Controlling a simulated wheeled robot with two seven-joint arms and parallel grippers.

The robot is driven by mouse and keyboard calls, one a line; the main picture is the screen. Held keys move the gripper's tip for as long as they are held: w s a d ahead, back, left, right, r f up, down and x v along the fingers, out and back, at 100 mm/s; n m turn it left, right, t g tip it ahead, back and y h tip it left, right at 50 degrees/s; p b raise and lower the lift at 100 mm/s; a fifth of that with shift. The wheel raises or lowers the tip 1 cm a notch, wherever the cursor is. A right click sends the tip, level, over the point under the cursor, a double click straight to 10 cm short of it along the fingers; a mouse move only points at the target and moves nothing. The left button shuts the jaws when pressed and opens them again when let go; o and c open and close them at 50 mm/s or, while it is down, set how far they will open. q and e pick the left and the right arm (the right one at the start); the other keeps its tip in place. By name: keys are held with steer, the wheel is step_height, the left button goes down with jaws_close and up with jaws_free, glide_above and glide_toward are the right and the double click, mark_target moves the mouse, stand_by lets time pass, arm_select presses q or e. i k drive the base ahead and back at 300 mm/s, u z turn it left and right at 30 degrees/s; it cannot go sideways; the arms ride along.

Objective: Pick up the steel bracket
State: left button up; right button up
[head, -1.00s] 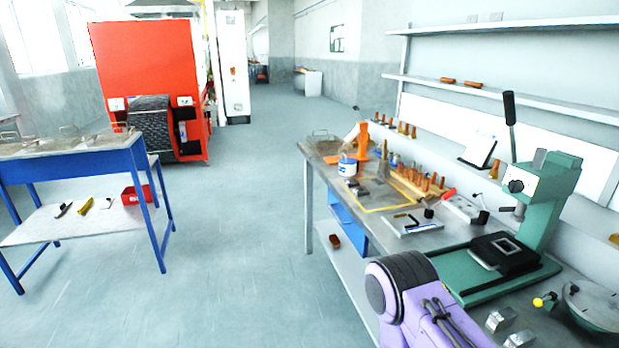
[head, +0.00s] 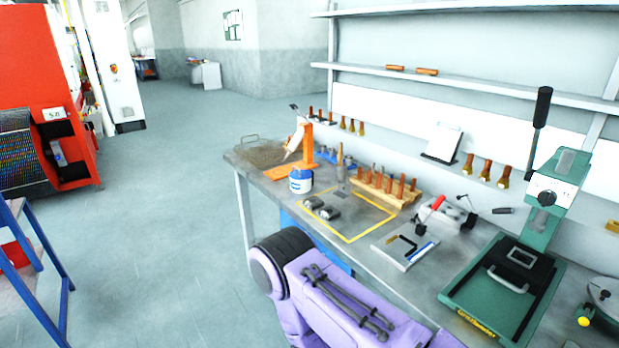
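Small grey metal pieces (head: 328,212) lie inside the yellow outlined rectangle (head: 376,238) on the workbench (head: 383,202). They may include the steel bracket, but they are too small to tell. A purple and black arm link of mine fills the bottom middle of the head view and covers part of the bench's front edge. Neither of my grippers shows in the head view.
A white-blue tub (head: 300,181), an orange stand (head: 308,147) and a wooden tool rack (head: 382,190) stand around the outlined area. A green press (head: 515,270) stands at the right. Open floor (head: 165,220) lies left of the bench.

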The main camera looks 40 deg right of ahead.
mark_target(342, 192)
steer(key=i, duration=2.25)
steer(key=z, duration=3.6)
